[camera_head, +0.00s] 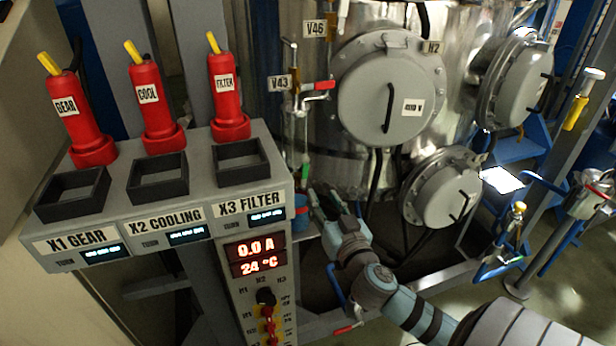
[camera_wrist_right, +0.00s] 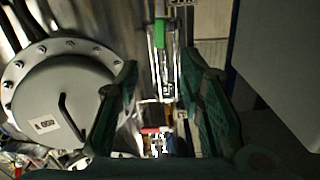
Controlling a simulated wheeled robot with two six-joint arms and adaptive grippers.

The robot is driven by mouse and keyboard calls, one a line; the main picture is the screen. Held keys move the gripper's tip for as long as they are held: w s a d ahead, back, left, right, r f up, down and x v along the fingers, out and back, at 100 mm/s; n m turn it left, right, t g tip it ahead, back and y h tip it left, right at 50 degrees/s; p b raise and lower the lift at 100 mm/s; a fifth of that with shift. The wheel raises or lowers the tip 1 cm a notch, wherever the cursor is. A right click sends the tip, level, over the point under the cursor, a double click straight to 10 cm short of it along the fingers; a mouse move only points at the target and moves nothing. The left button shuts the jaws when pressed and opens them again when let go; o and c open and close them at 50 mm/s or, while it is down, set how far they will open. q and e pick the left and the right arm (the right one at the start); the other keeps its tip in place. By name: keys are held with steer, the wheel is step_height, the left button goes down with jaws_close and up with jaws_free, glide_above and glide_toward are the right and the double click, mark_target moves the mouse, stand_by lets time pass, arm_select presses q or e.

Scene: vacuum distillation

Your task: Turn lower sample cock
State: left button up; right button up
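The sample line (camera_head: 291,125) runs down the tank's left side. A red-handled cock (camera_head: 318,86) is beside the V43 tag. A small green handle (camera_head: 305,172) is lower on the line, apparently the lower sample cock. In the right wrist view, the green handle (camera_wrist_right: 160,32) is at the top and a red handle (camera_wrist_right: 150,130) is at the bottom. My right gripper (camera_head: 323,198) is just below the green handle in the head view. Its fingers (camera_wrist_right: 160,70) are spread with nothing gripped between them; exact distance is unclear. My left gripper is out of view.
The control panel (camera_head: 190,215) with red key plugs (camera_head: 155,105) stands close on the left. A round tank hatch (camera_head: 375,110) is right of the line. A blue container (camera_head: 300,215) is partly hidden beside my right gripper. A lower hatch (camera_head: 440,195) is farther right.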

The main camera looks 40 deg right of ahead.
mark_target(306, 170)
steer(key=x, duration=1.1)
steer(key=shift+w+d, duration=0.1)
steer(key=shift+w, duration=0.15)
jaws_close()
